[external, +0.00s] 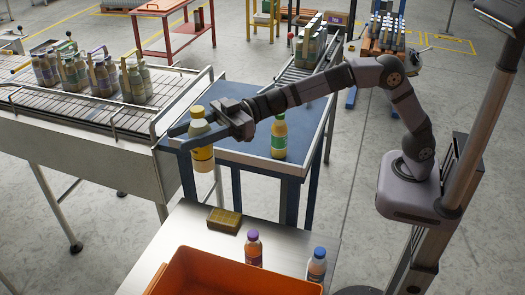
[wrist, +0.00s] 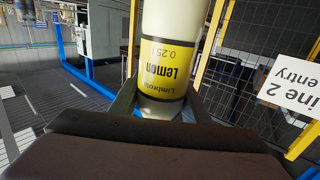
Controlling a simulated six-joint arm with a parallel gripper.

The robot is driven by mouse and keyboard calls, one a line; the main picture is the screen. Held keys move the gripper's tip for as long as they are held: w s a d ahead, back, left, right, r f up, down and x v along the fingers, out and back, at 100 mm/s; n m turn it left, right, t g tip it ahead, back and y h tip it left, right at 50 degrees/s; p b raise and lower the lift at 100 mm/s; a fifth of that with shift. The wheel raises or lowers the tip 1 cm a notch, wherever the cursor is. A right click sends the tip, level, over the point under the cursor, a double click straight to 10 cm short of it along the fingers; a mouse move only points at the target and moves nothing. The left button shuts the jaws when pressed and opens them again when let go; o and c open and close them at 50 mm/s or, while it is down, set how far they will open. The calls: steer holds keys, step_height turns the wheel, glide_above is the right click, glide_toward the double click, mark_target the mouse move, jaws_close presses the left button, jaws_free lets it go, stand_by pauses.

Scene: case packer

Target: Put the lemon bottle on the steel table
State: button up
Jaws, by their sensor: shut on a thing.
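The lemon bottle (external: 201,143) has a pale body, a yellow label and a yellow cap. My gripper (external: 198,136) is shut on it and holds it upright in the air, over the near left side of the blue table. In the wrist view the bottle (wrist: 167,70) stands between the fingers (wrist: 165,100), its label reading "Lemon" upside down. The steel table (external: 190,222) is in the foreground, below and in front of the bottle. Its near part is hidden under an orange crate and cut off by the frame.
On the steel table are a brownish block (external: 224,220), a purple-capped bottle (external: 253,249), a blue-capped bottle (external: 316,266) and the orange crate (external: 215,275). A conveyor (external: 110,118) with several bottles is at left.

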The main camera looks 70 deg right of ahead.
step_height(320, 180, down, 38)
steer(key=p, duration=0.4)
steer(key=shift+r, duration=0.25)
stand_by(0.4)
steer(key=shift+w+f, duration=0.1)
steer(key=shift+f, duration=0.2)
steer(key=o, duration=1.3)
steer(key=shift+c, duration=0.2)
steer(key=shift+d, duration=0.1)
steer(key=shift+r, duration=0.25)
